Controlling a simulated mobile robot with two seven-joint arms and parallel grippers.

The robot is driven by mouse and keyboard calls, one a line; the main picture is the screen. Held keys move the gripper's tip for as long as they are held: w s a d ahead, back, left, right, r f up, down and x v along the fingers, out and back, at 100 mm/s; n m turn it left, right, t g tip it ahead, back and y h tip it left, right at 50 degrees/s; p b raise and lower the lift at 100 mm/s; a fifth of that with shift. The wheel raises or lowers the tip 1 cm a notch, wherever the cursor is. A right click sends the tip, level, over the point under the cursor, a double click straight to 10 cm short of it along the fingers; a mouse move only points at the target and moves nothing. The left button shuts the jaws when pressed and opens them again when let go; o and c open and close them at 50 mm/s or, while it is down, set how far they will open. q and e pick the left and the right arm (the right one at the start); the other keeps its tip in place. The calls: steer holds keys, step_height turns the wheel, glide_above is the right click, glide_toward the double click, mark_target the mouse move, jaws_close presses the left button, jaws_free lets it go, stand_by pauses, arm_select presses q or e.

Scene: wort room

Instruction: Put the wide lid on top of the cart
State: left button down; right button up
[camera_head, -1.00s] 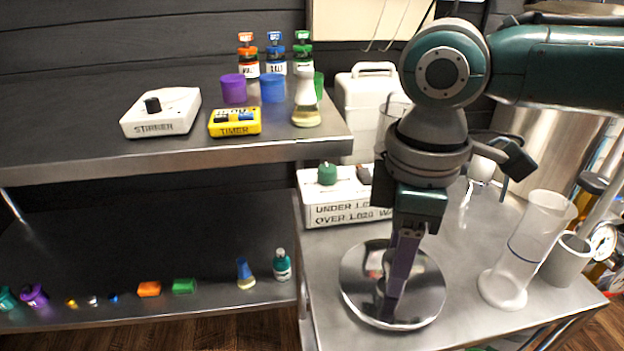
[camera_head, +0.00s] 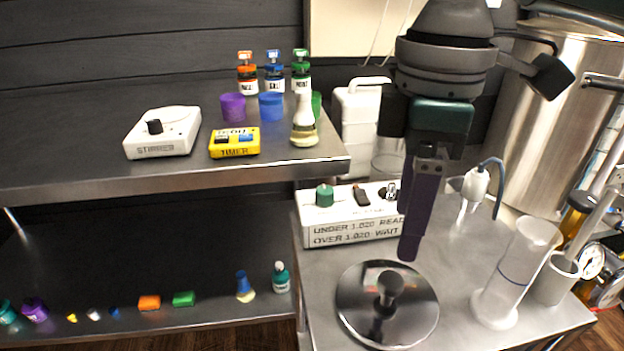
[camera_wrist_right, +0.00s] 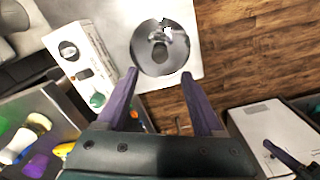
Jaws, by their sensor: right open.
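The wide lid (camera_head: 362,309) is a round shiny metal disc with a knob (camera_head: 388,288) at its centre. It lies flat on the metal top of the cart (camera_head: 325,264), near the front edge. My right gripper (camera_head: 408,240) is above and behind the lid in the head view, pointing down, apart from it. In the right wrist view the lid (camera_wrist_right: 148,64) shows beyond the two open purple fingers (camera_wrist_right: 158,88), with nothing between them. My left gripper is not in view.
On the cart, a white box (camera_head: 345,236) with a green knob stands behind the lid, and a clear cylinder (camera_head: 515,275) stands to the right. A metal shelf (camera_head: 180,181) at left holds a stirrer, a timer and bottles. A large steel vessel (camera_head: 555,120) stands at back right.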

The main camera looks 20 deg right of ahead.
steer(key=s+a+f+m+t+y, duration=0.1)
steer(key=s+a+f+y, duration=0.15)
steer(key=a, duration=0.35)
steer(key=s+a+f+t+y, duration=0.1)
steer(key=s+a+f, duration=0.1)
steer(key=s+a, duration=0.25)
steer(key=s+d+f+m+t+h, duration=0.1)
steer(key=s+d+f+m+h, duration=0.1)
steer(key=s+d+m, duration=0.5)
steer(key=shift+s+d+f+m+t+h, duration=0.3)
steer(key=shift+s+d+m+h, duration=0.1)
steer(key=shift+s+d+h, duration=0.25)
steer(key=shift+a+r, duration=0.1)
steer(key=shift+r, duration=0.05)
